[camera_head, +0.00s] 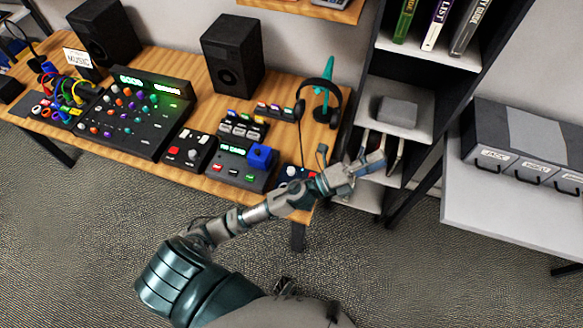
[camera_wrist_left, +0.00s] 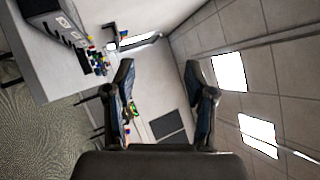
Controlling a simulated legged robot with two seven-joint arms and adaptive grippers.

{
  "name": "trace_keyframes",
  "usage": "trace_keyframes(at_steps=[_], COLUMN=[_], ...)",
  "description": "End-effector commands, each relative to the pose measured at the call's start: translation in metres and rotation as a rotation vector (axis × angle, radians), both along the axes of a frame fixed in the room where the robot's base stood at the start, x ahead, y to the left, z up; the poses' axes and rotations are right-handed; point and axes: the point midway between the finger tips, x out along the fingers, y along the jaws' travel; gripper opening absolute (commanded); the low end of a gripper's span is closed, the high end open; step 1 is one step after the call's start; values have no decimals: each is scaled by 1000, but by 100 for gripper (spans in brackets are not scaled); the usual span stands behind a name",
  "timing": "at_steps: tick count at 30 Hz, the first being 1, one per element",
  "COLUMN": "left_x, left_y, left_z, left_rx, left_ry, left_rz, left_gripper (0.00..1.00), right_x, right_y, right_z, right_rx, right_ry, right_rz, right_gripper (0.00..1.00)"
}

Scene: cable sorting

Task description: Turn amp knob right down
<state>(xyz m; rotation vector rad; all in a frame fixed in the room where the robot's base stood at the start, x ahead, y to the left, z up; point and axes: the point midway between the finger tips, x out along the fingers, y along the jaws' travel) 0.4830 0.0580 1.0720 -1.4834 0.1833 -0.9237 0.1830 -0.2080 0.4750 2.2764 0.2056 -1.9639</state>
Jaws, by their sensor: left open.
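My left gripper (camera_head: 372,163) reaches past the right end of the wooden desk, in front of the shelf unit. Its two fingers stand apart with nothing between them in the left wrist view (camera_wrist_left: 163,95). A small dark box with a pale knob (camera_head: 292,171) sits at the desk's right front corner, partly hidden by my left arm. I cannot tell whether it is the amp. Another small black box (camera_head: 189,152) with a red button and pale controls lies further left. The gripper is apart from both boxes. My right gripper does not show.
A large mixer (camera_head: 130,112) and a device with a blue cube (camera_head: 262,156) fill the desk. Two speakers (camera_head: 233,58) and a headphone stand (camera_head: 325,92) stand behind. The shelf unit (camera_head: 395,127) is close to the gripper. A grey drawer box (camera_head: 520,150) stands right.

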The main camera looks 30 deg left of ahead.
Motion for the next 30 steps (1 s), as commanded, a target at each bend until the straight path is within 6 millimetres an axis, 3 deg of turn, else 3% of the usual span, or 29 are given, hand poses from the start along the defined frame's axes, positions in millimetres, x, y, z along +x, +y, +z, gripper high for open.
trace_keyframes(at_steps=[2,4,6,8,11,12,15,19,21,25,30], left_x=[-16,-32,-38,-35,-17,-9,6,13,13,12,11], left_y=[-33,-50,-48,-28,37,68,144,215,235,247,249], left_z=[9,-8,-38,-69,-108,-117,-120,-106,-100,-102,-132], left_rx=[275,543,828,1078,1478,1621,1908,2128,2185,2220,2215], left_ry=[-266,-476,-647,-754,-830,-826,-751,-612,-558,-515,-514], left_rz=[-158,-305,-453,-581,-788,-864,-1032,-1177,-1222,-1260,-1261], left_gripper=[55,55,55,55,55,55,55,55,55,55,55], right_x=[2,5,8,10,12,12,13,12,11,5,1], right_y=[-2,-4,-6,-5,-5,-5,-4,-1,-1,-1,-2], right_z=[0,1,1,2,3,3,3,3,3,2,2], right_rx=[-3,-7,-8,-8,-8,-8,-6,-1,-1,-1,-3], right_ry=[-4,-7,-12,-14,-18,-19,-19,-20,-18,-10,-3], right_rz=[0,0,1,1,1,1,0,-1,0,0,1], right_gripper=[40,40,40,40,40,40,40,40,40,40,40])
